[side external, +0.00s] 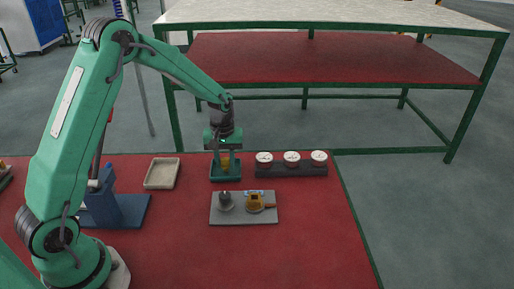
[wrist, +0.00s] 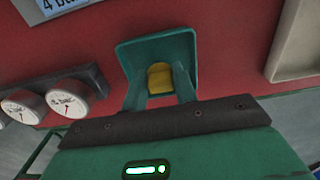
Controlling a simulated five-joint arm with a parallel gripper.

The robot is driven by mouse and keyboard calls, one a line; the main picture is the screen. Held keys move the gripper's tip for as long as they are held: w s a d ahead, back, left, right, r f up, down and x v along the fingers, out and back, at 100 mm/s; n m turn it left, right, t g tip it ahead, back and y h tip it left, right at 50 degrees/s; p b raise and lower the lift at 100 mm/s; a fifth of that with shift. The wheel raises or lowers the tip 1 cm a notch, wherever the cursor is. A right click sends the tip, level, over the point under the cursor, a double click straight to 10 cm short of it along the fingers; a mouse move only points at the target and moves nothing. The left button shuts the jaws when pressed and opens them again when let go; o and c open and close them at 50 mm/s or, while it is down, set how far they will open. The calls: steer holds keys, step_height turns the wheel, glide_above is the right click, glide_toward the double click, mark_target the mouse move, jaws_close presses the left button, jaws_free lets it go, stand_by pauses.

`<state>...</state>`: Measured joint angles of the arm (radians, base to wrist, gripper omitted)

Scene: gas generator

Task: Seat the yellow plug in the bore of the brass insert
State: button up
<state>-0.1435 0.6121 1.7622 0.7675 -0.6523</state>
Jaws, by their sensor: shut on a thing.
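My gripper (side external: 226,166) points down over the small green tray (side external: 225,177) in the side view. Its fingers are shut on the yellow plug (side external: 226,161), which is inside or just above the tray; I cannot tell if it touches the floor. In the wrist view the plug (wrist: 160,76) shows between the two green fingers, with the green tray (wrist: 130,58) around it; its lower end is hidden. The brass insert (side external: 255,201) stands on a grey plate (side external: 240,218) in front and slightly right of the tray. Its bore is too small to make out.
A dark block with white gauges (side external: 291,157) stands right of the green tray. A beige tray (side external: 161,173) lies to the left, with a blue stand (side external: 112,208) farther left. A dark grey fitting (side external: 225,203) sits beside the brass insert. The red bench (side external: 320,235) is clear right of the plate.

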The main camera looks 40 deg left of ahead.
mark_target(226, 159)
steer(key=shift+r, duration=3.1)
steer(key=shift+d, duration=0.15)
steer(key=s+d+r, duration=0.2)
steer(key=d, duration=0.6)
steer(key=s+d+r+m, duration=0.1)
steer(key=s+d+r, duration=0.2)
steer(key=d, duration=0.5)
steer(key=shift+d, duration=0.35)
steer(key=shift+f, duration=0.25)
steer(key=shift+f, duration=2.7)
steer(key=shift+f, duration=1.5)
